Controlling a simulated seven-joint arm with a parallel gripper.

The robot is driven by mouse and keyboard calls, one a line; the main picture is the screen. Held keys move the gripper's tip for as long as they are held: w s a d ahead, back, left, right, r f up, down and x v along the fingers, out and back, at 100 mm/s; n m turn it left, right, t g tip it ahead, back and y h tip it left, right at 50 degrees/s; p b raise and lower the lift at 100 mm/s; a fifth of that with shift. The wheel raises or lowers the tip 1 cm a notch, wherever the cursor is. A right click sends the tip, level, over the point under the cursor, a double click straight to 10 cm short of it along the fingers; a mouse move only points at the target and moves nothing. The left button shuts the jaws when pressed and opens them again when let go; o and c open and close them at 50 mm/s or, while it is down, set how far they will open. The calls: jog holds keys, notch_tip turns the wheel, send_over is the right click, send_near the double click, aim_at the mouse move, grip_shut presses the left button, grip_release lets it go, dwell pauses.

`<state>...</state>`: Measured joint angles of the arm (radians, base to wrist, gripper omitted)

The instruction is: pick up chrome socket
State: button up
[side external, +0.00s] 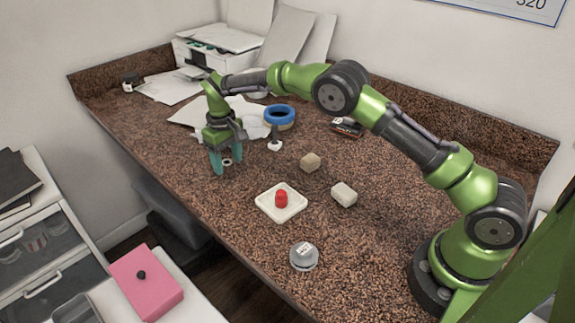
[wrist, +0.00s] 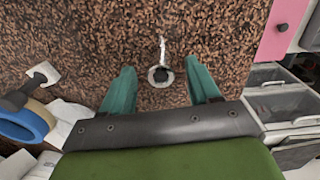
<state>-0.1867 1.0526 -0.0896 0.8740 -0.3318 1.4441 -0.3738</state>
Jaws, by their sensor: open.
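The chrome socket (wrist: 152,75) is a small shiny ring with a dark centre in the wrist view. It stands on the speckled brown counter (wrist: 100,40), with a bright streak just above it in the picture. My gripper (wrist: 160,68) is open, with one teal finger to each side of the socket and a visible gap on both sides. In the side external view my gripper (side external: 227,166) points down at the counter near its front-left edge. The socket (side external: 227,162) shows small between the fingers, partly hidden there.
A small black-and-white piece (side external: 275,144) and a blue tape roll (side external: 279,112) stand right of my gripper. A white dish (side external: 265,204) with a red piece (side external: 281,198), two pale blocks (side external: 344,195) and a grey round part (side external: 304,262) lie nearer the camera. Papers (side external: 190,113) lie behind.

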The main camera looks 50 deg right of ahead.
jog(key=shift+f, duration=1.45)
grip_shut()
jog(key=shift+r, duration=0.1)
